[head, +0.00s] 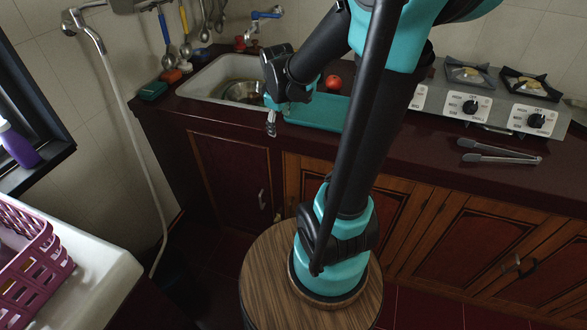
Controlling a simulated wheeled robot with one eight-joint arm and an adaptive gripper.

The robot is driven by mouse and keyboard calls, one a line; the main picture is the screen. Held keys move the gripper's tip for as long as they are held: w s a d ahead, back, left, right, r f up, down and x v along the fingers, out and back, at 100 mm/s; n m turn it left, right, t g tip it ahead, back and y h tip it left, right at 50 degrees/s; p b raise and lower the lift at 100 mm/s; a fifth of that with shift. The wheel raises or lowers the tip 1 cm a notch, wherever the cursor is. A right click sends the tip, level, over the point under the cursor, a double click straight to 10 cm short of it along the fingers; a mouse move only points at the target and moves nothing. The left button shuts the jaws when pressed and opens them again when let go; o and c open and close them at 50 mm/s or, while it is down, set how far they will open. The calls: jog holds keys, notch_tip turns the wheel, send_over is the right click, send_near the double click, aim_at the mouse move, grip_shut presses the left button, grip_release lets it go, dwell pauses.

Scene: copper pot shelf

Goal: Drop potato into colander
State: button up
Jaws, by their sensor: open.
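A round metal vessel, perhaps the colander (238,91), sits in the sink at the upper left, partly hidden by my arm. I cannot make out a potato; my arm hides part of the counter. My gripper (271,129) points down at the front edge of the counter, right of and nearer than the metal vessel. It is small in the picture and partly seen edge-on. It is open, and I see nothing held in it.
A teal tray or board (322,112) lies on the dark counter beside the sink (200,88), with a red round item (333,82) behind it. Tongs (500,155) lie in front of the stove (490,98). A pink basket (35,255) stands at the lower left.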

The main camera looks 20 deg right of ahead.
jog(key=s+f+m, duration=0.3)
jog(key=s+m, duration=0.1)
jog(key=s, duration=0.4)
jog(key=s+f+m, duration=0.4)
jog(key=s+m, duration=0.1)
jog(key=s, duration=0.2)
jog(key=shift+s+y, duration=0.35)
jog(key=shift+y, duration=0.05)
